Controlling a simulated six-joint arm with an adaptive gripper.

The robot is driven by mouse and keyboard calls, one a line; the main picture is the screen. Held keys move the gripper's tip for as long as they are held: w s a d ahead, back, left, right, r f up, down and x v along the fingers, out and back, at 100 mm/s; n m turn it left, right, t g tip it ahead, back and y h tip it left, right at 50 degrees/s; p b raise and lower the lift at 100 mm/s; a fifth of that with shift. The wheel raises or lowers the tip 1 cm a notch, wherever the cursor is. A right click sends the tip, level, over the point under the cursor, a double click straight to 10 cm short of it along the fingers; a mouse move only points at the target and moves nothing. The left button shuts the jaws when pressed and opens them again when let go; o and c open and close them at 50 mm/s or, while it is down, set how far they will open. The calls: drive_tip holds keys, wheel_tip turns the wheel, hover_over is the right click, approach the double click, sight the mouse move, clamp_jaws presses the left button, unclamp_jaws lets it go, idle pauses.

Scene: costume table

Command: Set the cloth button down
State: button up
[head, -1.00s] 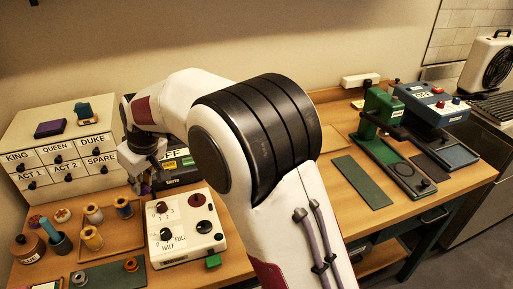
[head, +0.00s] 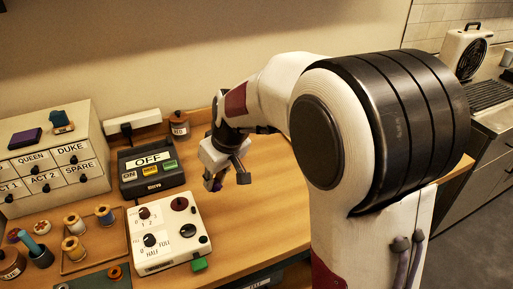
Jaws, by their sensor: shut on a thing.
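My gripper (head: 226,182) hangs over the bare wood to the right of the white control box, pointing down. It is shut on a small dark purple thing (head: 215,185), which seems to be the cloth button. The fingers hide most of it, so its shape is unclear. I cannot tell whether it touches the table (head: 268,200) or is held just above it.
A white box with knobs (head: 168,235) and a dark OFF switch unit (head: 150,166) stand left of my gripper. A brown jar (head: 179,125) is behind. A drawer cabinet (head: 50,160) and a spool tray (head: 92,260) lie further left. Wood right of the white box is clear.

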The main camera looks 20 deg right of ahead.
drive_tip(key=d, duration=0.1)
drive_tip(key=m+h, duration=0.2)
drive_tip(key=m, duration=0.4)
hover_over(256, 146)
drive_tip(key=s, duration=0.2)
drive_tip(key=f, duration=0.6)
drive_tip(key=shift+a, duration=0.3)
drive_tip(key=shift+w+d+f, duration=0.2)
drive_tip(key=shift+w+f, duration=0.15)
drive_tip(key=shift+f, duration=0.1)
drive_tip(key=shift+f, duration=2.5)
drive_tip(key=shift+f, duration=0.1)
